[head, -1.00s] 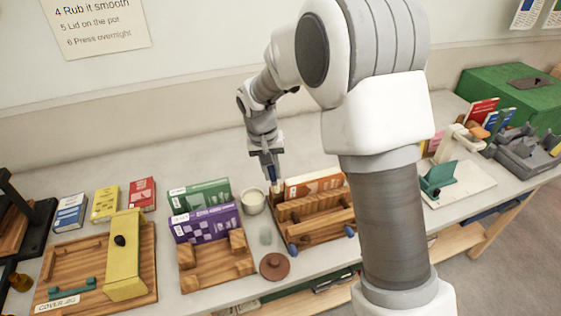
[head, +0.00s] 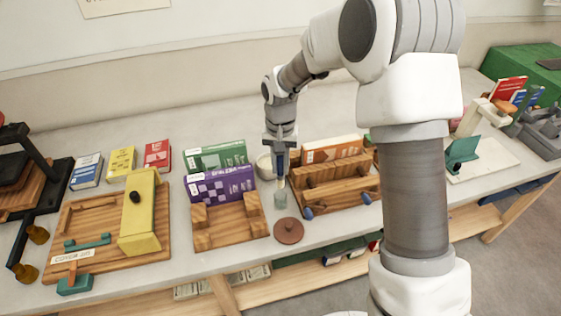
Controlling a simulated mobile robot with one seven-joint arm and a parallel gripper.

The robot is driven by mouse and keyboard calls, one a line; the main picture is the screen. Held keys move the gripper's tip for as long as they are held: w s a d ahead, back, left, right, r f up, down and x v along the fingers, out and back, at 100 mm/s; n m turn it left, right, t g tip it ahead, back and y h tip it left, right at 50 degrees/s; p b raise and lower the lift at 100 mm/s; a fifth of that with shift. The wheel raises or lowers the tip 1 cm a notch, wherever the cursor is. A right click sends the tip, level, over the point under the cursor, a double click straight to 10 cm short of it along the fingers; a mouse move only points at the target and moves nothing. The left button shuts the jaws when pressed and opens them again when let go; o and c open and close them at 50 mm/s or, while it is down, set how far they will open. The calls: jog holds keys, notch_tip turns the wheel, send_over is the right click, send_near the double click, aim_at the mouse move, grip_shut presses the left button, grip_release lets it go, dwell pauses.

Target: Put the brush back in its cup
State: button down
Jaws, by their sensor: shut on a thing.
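My gripper (head: 280,150) is shut on the brush (head: 281,179), which hangs down below the fingers with its pale end lowest. The small greenish cup (head: 280,201) stands on the table directly below the brush. The brush's lower end is at or just above the cup's mouth; I cannot tell whether it is inside. My fingers hide the upper part of the brush.
A cream pot (head: 265,168) stands just behind and left of the gripper. A brown round lid (head: 289,231) lies in front of the cup. The wooden press (head: 342,192) is close on the right, the rack with the purple book (head: 222,184) on the left.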

aim_at(280, 186)
jog(key=shift+f, duration=0.25)
jog(key=shift+f+b, duration=0.3)
jog(key=shift+b, duration=0.05)
jog(key=shift+f, duration=0.15)
dwell(0.7)
jog(key=shift+f+b, duration=1.1)
jog(key=shift+f, duration=0.3)
jog(key=shift+f, duration=0.15)
jog(key=shift+f+b, duration=0.85)
jog(key=shift+f, duration=0.15)
jog(key=shift+f+b, duration=0.75)
jog(key=shift+f, duration=0.35)
dwell(1.2)
jog(key=c, duration=0.7)
grip_release()
